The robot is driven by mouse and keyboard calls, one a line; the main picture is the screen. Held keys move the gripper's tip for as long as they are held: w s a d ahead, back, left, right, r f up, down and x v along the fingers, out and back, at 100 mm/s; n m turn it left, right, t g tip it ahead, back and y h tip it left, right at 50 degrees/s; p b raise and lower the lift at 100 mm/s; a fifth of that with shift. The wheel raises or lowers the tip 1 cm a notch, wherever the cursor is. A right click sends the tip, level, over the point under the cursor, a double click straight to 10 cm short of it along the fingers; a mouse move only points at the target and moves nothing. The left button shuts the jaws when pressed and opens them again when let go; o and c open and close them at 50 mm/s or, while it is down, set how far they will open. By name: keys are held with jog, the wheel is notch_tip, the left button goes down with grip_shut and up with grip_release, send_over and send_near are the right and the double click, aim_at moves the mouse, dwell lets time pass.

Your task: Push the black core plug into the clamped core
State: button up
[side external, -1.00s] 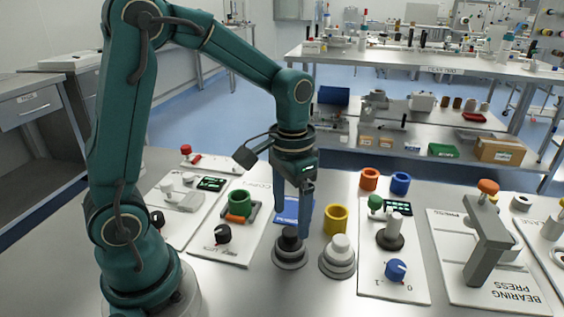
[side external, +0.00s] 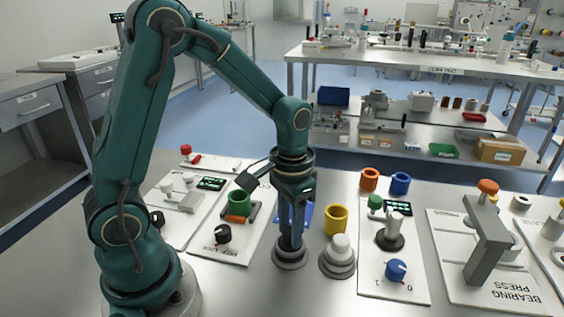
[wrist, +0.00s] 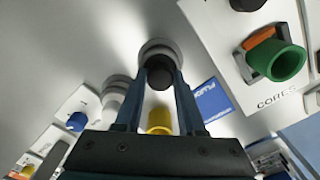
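The black core plug (wrist: 161,78) sits on a round grey stand (side external: 290,258), which also shows in the wrist view (wrist: 157,44). My gripper (side external: 290,242) points straight down over the stand, with its fingertips on either side of the plug; these show in the wrist view (wrist: 161,76). The fingers look very near or touching the plug, but I cannot tell whether they grip it. A green core (side external: 246,206) lies in an orange and dark clamp on the white panel, and shows in the wrist view (wrist: 274,62).
A white stepped knob-like piece (side external: 339,256) stands right of the stand. A yellow ring (side external: 336,219) and a blue plate (wrist: 212,100) are close by. A black knob (side external: 223,233) is on the core panel. A panel with a blue knob (side external: 396,269) and a bearing press (side external: 487,240) stand to the right.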

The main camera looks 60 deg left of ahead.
grip_shut()
jog(key=shift+r, duration=0.15)
jog(key=shift+r, duration=4.3)
